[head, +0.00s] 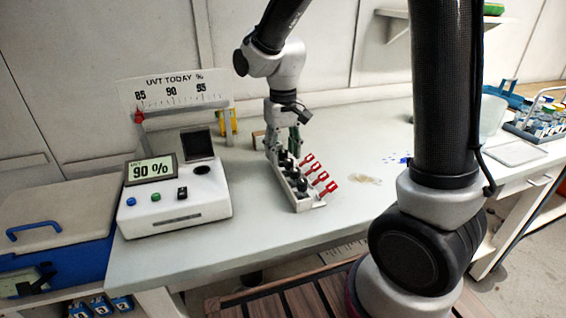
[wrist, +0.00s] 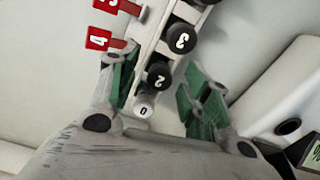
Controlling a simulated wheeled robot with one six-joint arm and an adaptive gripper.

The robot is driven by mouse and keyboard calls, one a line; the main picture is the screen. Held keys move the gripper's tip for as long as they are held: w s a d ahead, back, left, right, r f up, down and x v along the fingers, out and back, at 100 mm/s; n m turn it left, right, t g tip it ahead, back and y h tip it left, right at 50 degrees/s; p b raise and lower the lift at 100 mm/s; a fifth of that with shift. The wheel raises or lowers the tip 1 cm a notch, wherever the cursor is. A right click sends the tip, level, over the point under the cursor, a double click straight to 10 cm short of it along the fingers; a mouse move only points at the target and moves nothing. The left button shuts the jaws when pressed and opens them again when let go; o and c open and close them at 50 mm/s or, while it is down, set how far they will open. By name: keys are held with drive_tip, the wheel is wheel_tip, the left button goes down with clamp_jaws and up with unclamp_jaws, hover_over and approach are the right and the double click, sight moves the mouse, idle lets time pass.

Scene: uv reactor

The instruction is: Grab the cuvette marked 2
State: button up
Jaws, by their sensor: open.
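The cuvette marked 2 (wrist: 159,76) has a black cap with a white number and sits in a narrow white rack (wrist: 150,45). The rack also shows in the head view (head: 305,204) on the bench. My gripper (wrist: 160,88) is open, with one green-padded finger on each side of the rack near cap 2. No contact with the cuvette shows. Cap 3 (wrist: 182,38) is further along the row, and a pale cap marked 0 (wrist: 144,106) is on the nearer side. In the head view my gripper (head: 284,143) points down over the rack's far end; cap numbers are unreadable there.
Red flags (head: 320,178) stick out along the rack's right side; flag 4 (wrist: 98,39) is close to my left finger in the wrist view. A white UVT meter (head: 178,205) reading 90 % stands left of the rack. Bench space right of the rack is mostly clear.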

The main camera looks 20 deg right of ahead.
drive_tip(key=shift+f, duration=0.6)
drive_tip(key=c, duration=1)
drive_tip(key=shift+c, duration=0.2)
